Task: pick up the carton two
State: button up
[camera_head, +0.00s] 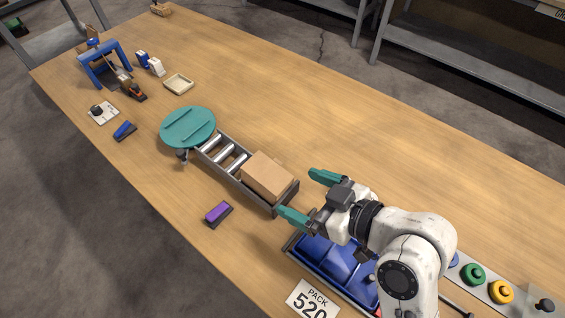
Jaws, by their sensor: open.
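A plain brown carton (267,177) sits at the near right end of a short roller conveyor (236,173) on the wooden table. I cannot read any label on it. My gripper (309,195), with teal fingers, is open. It is just right of the carton, and its two fingers are spread apart with nothing seen between them. I cannot tell how high the fingers are above the table.
A teal round turntable (188,127) adjoins the conveyor's far left end. A blue divided bin (329,262) lies below my gripper beside a "PACK 520" sign (312,299). A purple block (218,212) stands left of the bin. The table's upper right is clear.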

aim_at(268, 172)
jog(key=x, duration=0.3)
jog(key=p+x, duration=0.1)
jog(key=x, duration=0.3)
jog(key=w+x, duration=0.1)
jog(key=x, duration=0.3)
jog(key=shift+d+r+p, duration=0.15)
jog(key=shift+r+p, duration=0.25)
jog(key=shift+c, duration=0.2)
jog(key=c, duration=0.9)
jog(key=shift+c, duration=0.2)
